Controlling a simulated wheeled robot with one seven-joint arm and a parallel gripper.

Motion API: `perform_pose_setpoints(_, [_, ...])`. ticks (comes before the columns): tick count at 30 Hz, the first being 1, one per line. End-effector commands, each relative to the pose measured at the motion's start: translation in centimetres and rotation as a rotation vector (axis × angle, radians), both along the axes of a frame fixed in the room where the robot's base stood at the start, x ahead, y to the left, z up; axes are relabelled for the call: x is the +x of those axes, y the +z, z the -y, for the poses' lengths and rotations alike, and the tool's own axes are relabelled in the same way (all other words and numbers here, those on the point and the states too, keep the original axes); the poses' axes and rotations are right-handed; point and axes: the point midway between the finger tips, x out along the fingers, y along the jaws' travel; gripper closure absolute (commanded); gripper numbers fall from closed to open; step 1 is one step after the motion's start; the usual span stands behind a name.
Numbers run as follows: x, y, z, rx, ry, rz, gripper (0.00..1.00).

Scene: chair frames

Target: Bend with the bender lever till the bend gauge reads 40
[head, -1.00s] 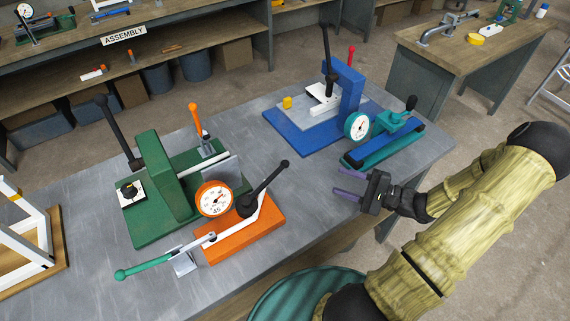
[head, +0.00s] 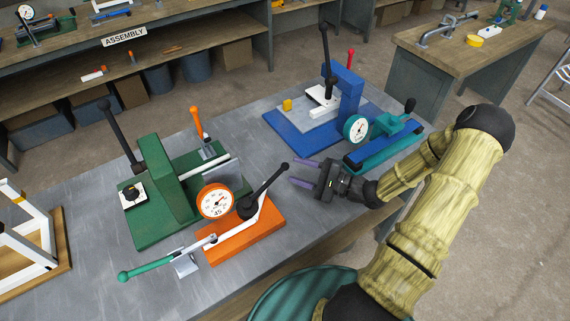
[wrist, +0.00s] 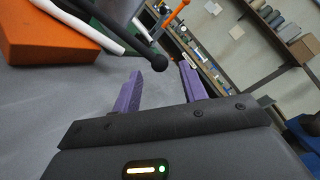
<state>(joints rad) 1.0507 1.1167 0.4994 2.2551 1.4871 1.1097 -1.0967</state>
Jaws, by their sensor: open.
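The orange bender (head: 243,238) stands on the grey bench with a round orange-rimmed bend gauge (head: 215,203); its needle is too small to read surely. The black bender lever (head: 268,184) rises to the right from a black hub and ends in a ball knob. In the wrist view, the lever's knob (wrist: 157,62) is just beyond the fingertips, near the gap between them. My gripper (head: 305,173) is open and empty, its purple fingers pointing left toward the knob and apart from it. It also shows in the wrist view (wrist: 160,72).
A teal-handled bar (head: 140,272) extends left from the orange bender. A green press (head: 160,190) stands behind it. A blue press (head: 345,95) and a teal vise-like tool (head: 385,143) stand at the back right. Bare bench lies between the orange and blue machines.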

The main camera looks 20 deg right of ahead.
Motion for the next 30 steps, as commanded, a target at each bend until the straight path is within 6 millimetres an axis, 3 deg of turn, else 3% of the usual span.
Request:
perform_pose_setpoints(3, [1.2, 0.1, -1.8, 0.001, 0.004, -0.002, 0.57])
perform_pose_setpoints(9, [2.7, 0.0, -3.5, 0.000, 0.001, 0.000, 0.57])
perform_pose_setpoints(19, [3.0, 0.0, -3.8, 0.000, -0.001, 0.000, 0.57])
perform_pose_setpoints(26, [3.0, 0.0, -3.8, 0.000, -0.001, 0.000, 1.00])
perform_pose_setpoints(30, [2.9, 0.1, -3.7, 0.002, -0.003, 0.001, 1.00])
